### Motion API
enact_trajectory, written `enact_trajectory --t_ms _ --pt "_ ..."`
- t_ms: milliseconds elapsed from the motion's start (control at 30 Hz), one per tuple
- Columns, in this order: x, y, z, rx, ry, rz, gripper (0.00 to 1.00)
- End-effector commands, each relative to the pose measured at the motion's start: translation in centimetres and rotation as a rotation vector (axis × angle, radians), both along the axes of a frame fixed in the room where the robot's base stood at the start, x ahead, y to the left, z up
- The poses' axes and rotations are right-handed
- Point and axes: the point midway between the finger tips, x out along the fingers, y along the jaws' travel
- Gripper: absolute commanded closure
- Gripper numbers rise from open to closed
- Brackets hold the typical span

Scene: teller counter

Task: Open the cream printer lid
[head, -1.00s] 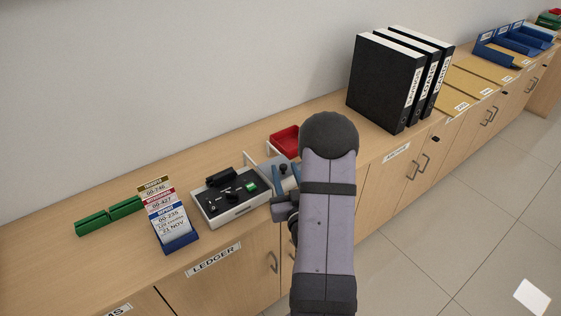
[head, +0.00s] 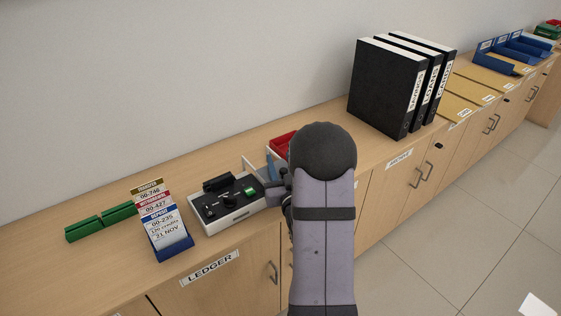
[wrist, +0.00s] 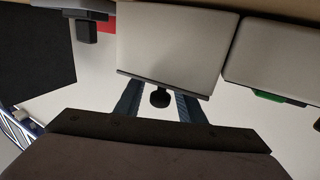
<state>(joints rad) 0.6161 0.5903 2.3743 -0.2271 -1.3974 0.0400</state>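A cream panel (wrist: 175,50), apparently the printer lid, fills the upper middle of the wrist view, with a dark strip along its near edge. A black knob (wrist: 160,98) shows just below that edge. My gripper (wrist: 160,92) is open, its two blue fingers on either side of the knob with gaps visible. I cannot tell whether anything touches. In the head view my arm hides most of the printer; a blue finger of my gripper (head: 271,171) shows left of the arm. How far the lid is raised cannot be told.
A cream device with a black top (head: 228,203) stands left of my gripper. A red tray (head: 281,143) is behind it. Black binders (head: 385,85) stand to the right.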

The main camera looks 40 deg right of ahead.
Motion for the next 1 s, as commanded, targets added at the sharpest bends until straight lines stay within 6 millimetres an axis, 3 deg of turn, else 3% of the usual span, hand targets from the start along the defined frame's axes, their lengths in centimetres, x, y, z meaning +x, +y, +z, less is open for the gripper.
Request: enact_trajectory --t_ms 300,467,667,900,1000 --pt "0.2 -0.1 0.0 0.000 -0.001 0.000 0.64" --pt "0.1 -0.1 0.0 0.000 -0.001 0.000 1.00" --pt "0.5 -0.1 0.0 -0.002 -0.001 0.001 1.00" --pt "3.9 -0.1 -0.1 -0.003 -0.002 0.001 1.00" --pt "4.4 -0.1 0.0 -0.002 -0.001 -0.001 1.00"
